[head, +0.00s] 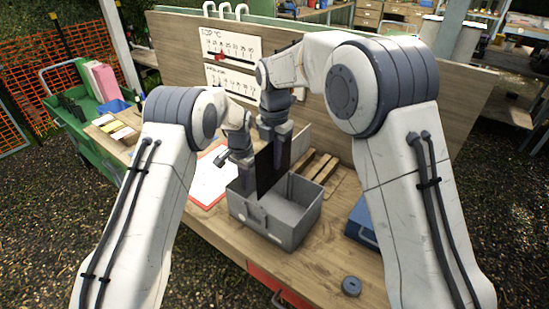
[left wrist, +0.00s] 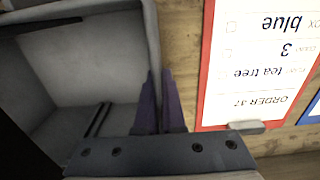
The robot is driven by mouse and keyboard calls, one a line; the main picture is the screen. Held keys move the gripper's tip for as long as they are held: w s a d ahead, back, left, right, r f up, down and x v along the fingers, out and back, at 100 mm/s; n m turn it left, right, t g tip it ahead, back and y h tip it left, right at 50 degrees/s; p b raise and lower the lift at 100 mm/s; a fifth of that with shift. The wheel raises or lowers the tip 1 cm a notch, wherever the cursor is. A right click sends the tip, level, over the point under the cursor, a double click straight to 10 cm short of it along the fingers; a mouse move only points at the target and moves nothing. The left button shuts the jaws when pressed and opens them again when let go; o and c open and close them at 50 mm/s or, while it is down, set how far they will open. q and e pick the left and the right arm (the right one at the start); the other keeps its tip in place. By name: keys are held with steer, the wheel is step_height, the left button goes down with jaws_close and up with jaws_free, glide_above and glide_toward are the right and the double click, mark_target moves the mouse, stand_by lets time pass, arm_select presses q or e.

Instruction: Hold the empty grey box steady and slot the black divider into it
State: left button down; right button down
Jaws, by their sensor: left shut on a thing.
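The grey box (head: 281,232) stands open on the wooden bench, and its inside also shows in the left wrist view (left wrist: 85,60). My left gripper (head: 241,160) is shut on the box's wall; its dark fingers (left wrist: 161,104) straddle the wall in the left wrist view. The black divider (head: 266,172) is upright at the box, with its lower part inside the opening. My right gripper (head: 278,133) is shut on the divider's upper edge from above. A dark ribbed slot (left wrist: 98,120) shows inside the box. Whether the divider's lower edge sits in a slot is hidden.
A red-edged order sheet (head: 207,180) lies left of the box. A wooden slatted piece (head: 322,167) is behind it. A blue box (head: 362,222) is at the right, and a dark round piece (head: 351,286) lies near the bench's front edge.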

mark_target(274, 184)
stand_by(0.5)
steer(key=shift+f, duration=0.9)
steer(key=shift+f, duration=0.1)
steer(key=shift+f, duration=1.35)
steer(key=shift+f, duration=0.15)
steer(key=shift+f, duration=1.4)
steer(key=shift+f, duration=0.1)
steer(key=shift+f, duration=1.35)
steer(key=shift+f, duration=0.15)
